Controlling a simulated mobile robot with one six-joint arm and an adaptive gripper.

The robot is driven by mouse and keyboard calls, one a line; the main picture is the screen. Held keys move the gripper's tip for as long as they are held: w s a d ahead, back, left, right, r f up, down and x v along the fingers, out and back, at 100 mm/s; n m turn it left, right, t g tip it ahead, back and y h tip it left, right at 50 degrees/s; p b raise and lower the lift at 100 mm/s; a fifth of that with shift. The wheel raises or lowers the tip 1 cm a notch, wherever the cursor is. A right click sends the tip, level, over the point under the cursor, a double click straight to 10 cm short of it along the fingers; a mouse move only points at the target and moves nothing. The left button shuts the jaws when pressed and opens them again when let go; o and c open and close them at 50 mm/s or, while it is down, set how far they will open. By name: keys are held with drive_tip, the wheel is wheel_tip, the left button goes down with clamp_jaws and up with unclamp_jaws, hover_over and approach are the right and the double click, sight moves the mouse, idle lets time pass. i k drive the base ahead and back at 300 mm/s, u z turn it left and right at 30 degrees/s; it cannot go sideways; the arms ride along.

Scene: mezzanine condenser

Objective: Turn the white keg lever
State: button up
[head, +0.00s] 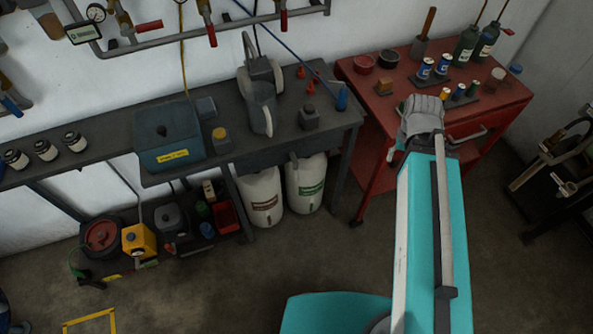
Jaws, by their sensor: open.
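Two white kegs stand on the floor under the dark workbench: the left keg (259,194) has a brown-red label, and the right keg (305,185) has a green label. Their tops are partly hidden by the bench edge. A small grey piece (295,159) shows at the top of the right keg; I cannot tell for sure whether it is a lever. My turquoise arm rises at the lower right, well apart from the kegs. My gripper cannot be made out beyond it.
The dark workbench (100,152) carries a blue-grey box (167,134) and a grey jug (261,105). A red cart (501,104) with bottles and cans stands to the right, grey gloves (422,116) at its front edge. Floor (230,275) before the kegs is clear.

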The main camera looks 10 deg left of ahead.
sight(295, 169)
drive_tip(key=z, duration=0.45)
drive_tip(key=k, duration=1.65)
drive_tip(key=u, duration=0.45)
drive_tip(key=i, duration=1.05)
drive_tip(key=z, duration=0.05)
